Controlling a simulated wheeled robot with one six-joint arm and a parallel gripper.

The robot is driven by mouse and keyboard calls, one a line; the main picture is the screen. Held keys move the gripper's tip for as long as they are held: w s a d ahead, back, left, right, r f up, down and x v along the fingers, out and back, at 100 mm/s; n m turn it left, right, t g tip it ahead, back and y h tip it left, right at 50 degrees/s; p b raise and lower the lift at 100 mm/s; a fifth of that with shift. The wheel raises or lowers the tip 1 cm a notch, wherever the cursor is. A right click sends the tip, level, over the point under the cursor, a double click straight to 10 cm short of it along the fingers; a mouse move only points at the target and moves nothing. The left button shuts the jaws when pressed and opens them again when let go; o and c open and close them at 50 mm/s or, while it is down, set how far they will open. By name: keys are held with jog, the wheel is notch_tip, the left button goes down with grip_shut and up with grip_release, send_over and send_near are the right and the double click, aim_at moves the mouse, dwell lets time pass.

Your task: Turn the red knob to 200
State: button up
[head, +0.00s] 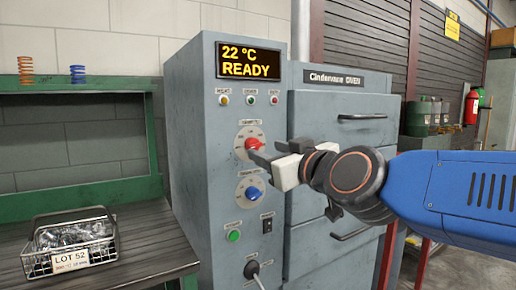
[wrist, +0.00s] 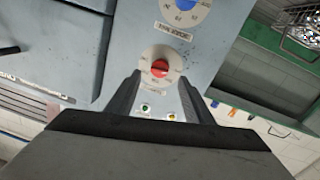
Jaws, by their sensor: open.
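The red knob (head: 253,143) sits on a round white dial on the front panel of the grey oven cabinet, above a blue knob (head: 252,192). In the wrist view the red knob (wrist: 160,68) lies between and just beyond the two fingers, with its dial face around it. My gripper (head: 262,157) is open, in front of the panel close to the red knob. In the wrist view my gripper (wrist: 157,88) has its fingers on either side of the dial, holding nothing. I cannot tell whether a finger touches the knob. The dial numbers are too small to read.
The display (head: 249,62) reads 22 °C READY. Small indicator lights (head: 249,99) sit above the red knob. A green button (head: 233,236), a black switch (head: 267,223) and a lever (head: 256,274) are below. A wire basket (head: 70,245) labelled LOT 52 stands on the bench at left. Oven drawers are at right.

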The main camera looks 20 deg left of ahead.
aim_at(256, 147)
jog(key=shift+x, duration=3)
jog(key=shift+f, duration=0.1)
jog(key=c, duration=1)
